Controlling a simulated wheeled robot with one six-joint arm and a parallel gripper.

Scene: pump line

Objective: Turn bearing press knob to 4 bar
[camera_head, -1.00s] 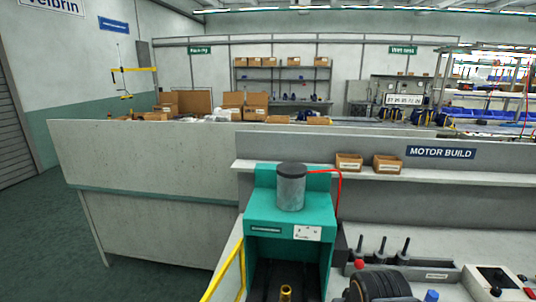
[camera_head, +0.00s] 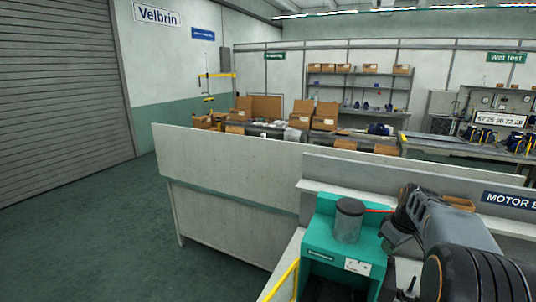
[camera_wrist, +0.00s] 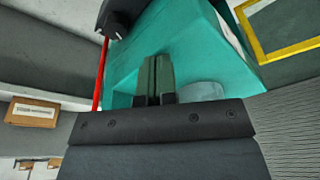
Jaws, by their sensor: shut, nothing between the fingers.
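The bearing press is a teal housing (camera_head: 318,238) with a grey cylinder (camera_head: 348,222) on top, at the lower middle of the head view. Its teal body (camera_wrist: 190,45) fills the middle of the wrist view. A black knob-like part (camera_wrist: 115,20) with a small pale mark shows beside it at the top left; I cannot read a setting. In the head view this part is not visible, with my arm over the press's right side. My gripper (camera_wrist: 157,62) is shut and empty, its fingers together in front of the teal body, apart from the black part.
A red hose (camera_wrist: 99,75) runs along the press. A yellow guard rail (camera_head: 283,281) stands at its left. A grey partition (camera_head: 228,180) lies behind, with open floor (camera_head: 90,240) to the left. A cardboard bin (camera_wrist: 33,113) is left in the wrist view.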

